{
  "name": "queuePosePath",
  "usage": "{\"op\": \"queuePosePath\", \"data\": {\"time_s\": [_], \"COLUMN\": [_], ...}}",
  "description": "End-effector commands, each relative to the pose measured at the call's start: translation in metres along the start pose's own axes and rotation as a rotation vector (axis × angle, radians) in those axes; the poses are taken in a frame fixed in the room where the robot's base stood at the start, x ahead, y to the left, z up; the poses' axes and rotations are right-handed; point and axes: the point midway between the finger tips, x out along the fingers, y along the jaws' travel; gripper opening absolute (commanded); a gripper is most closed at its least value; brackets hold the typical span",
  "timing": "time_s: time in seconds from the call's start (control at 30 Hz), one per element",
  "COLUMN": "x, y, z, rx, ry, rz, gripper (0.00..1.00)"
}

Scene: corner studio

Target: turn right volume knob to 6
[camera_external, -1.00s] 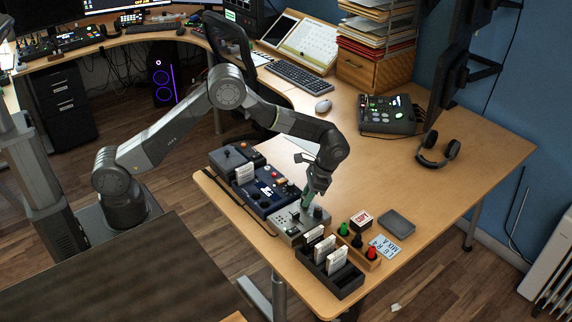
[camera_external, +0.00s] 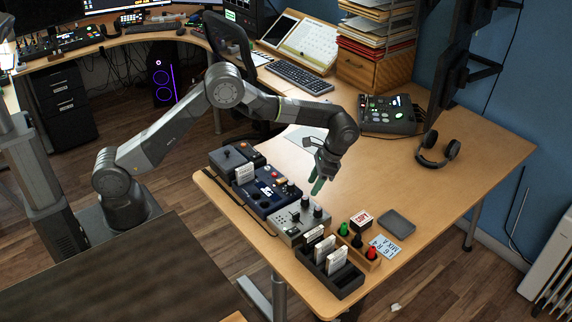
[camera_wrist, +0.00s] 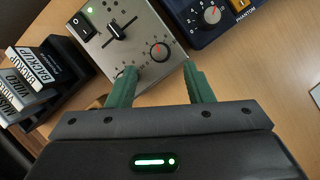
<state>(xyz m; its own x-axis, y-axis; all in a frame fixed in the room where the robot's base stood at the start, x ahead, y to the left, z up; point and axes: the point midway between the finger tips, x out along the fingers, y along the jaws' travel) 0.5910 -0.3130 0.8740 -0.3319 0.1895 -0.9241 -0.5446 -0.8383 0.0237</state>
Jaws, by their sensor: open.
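A grey mixer box (camera_external: 290,233) stands near the desk's front edge with dark knobs on top; the knob on its right (camera_external: 318,211) is upright and free. The mixer panel also shows in the wrist view (camera_wrist: 143,15). There, a black knob with a red mark (camera_wrist: 160,51) sits within a printed number scale; I cannot read its exact setting. A dial scale further left is partly hidden by my left finger. My gripper (camera_external: 317,186) with green fingers is open and empty, above the desk just beyond the mixer. In the wrist view my gripper (camera_wrist: 161,86) is apart from the red-marked knob.
A blue box (camera_external: 268,198) adjoins the mixer; its knob (camera_wrist: 211,14) shows in the wrist view. A black rack with labelled cartridges (camera_external: 346,281) stands in front. A wooden holder (camera_external: 372,262) carries coloured pegs.

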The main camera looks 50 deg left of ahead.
Motion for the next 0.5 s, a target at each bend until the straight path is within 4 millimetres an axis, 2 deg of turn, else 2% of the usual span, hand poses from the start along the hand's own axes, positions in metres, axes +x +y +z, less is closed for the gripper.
{"op": "queuePosePath", "data": {"time_s": [0.03, 0.2, 0.33, 0.5], "x": [-0.013, -0.048, -0.065, -0.074], "y": [0.000, 0.000, 0.000, 0.000], "z": [-0.002, -0.001, -0.001, 0.000], "rx": [0.000, 0.000, 0.000, 0.000], "ry": [0.005, 0.003, 0.003, 0.000], "rz": [-0.001, 0.000, 0.000, 0.000], "gripper": [0.47, 0.47, 0.47, 0.47]}}
